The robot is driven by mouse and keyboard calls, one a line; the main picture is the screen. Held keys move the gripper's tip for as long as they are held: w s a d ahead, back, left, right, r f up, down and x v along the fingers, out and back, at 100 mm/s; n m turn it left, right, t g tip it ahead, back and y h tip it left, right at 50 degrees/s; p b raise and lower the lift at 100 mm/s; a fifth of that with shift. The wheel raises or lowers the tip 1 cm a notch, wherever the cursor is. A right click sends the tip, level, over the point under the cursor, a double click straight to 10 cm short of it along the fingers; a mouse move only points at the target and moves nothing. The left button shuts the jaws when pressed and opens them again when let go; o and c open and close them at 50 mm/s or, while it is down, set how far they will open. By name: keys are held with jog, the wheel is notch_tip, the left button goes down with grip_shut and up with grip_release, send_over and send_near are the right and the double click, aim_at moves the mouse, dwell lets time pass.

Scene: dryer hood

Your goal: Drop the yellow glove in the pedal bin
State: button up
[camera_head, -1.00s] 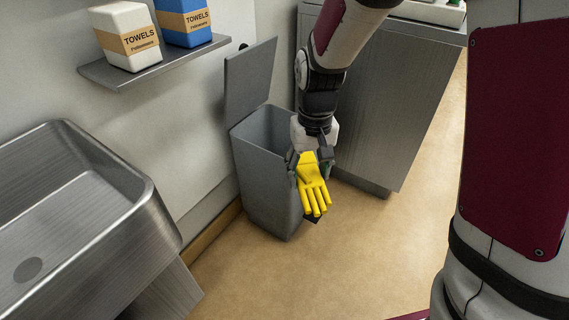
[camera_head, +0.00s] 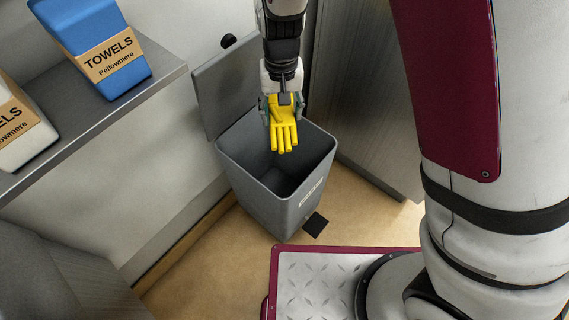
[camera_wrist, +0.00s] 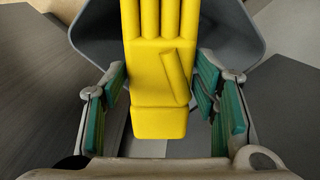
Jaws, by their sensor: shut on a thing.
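The yellow glove (camera_head: 284,128) hangs fingers-down from my gripper (camera_head: 283,100), which is shut on its cuff end. In the head view the glove is over the open mouth of the grey pedal bin (camera_head: 262,198). The bin's lid (camera_head: 226,88) stands raised at the back, and a black pedal (camera_head: 315,224) shows at its foot. In the wrist view the glove (camera_wrist: 158,60) lies between the green-padded fingers of my gripper (camera_wrist: 160,100), with the bin's rim (camera_wrist: 262,45) around and beyond it. The bin's floor is mostly in shadow.
A metal shelf (camera_head: 110,112) on the left wall holds a blue towel box (camera_head: 98,45) and a white towel box (camera_head: 20,130). A metal cabinet (camera_head: 370,100) stands just right of the bin. Tan floor (camera_head: 210,275) is clear in front of the bin.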

jog(key=shift+w+f, duration=0.2)
jog(key=shift+w, duration=0.25)
notch_tip(320, 180, down, 6)
jog(key=b, duration=0.5)
jog(key=shift+r, duration=0.15)
jog(key=o, duration=1.2)
jog(key=shift+o, duration=0.2)
notch_tip(320, 180, up, 12)
jog(key=shift+r, duration=0.1)
